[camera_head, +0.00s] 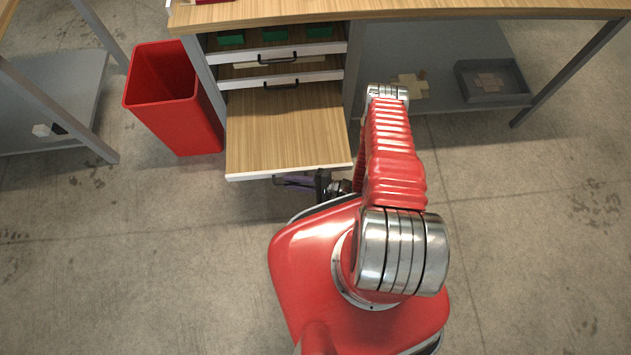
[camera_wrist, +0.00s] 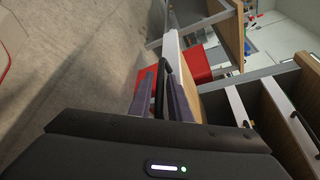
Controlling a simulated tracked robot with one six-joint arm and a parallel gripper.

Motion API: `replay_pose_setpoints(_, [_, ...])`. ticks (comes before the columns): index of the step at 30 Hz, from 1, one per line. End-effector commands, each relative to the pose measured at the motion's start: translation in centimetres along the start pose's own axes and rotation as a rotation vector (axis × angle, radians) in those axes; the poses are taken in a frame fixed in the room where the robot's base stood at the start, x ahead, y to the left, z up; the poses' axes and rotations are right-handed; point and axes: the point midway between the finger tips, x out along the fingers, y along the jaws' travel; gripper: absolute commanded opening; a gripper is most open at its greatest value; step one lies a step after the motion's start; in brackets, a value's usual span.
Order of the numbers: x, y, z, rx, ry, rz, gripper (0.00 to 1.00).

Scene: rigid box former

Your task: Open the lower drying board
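The lower drying board (camera_head: 288,130) is a wooden board with a white front edge, pulled far out of the cabinet in the head view. Its white front also shows in the wrist view (camera_wrist: 172,50). A black handle (camera_wrist: 162,88) is on that front. My gripper (camera_wrist: 160,78) has its two purple-grey fingers on either side of this handle, close against it, and appears shut on it. In the head view my gripper (camera_head: 300,182) is partly hidden just below the board's front edge.
Above the board are two closer-in boards with white fronts and black handles (camera_head: 278,57). A red bin (camera_head: 172,100) stands left of the cabinet. A grey tray (camera_head: 492,84) lies on the shelf at right. The floor in front is clear.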

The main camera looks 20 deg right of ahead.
Motion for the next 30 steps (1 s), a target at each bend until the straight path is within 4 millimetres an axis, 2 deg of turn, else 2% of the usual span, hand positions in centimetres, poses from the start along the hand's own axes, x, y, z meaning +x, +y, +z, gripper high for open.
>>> replay_pose_setpoints(30, [-9.9,0.1,0.0,0.001,0.003,-0.001,0.17])
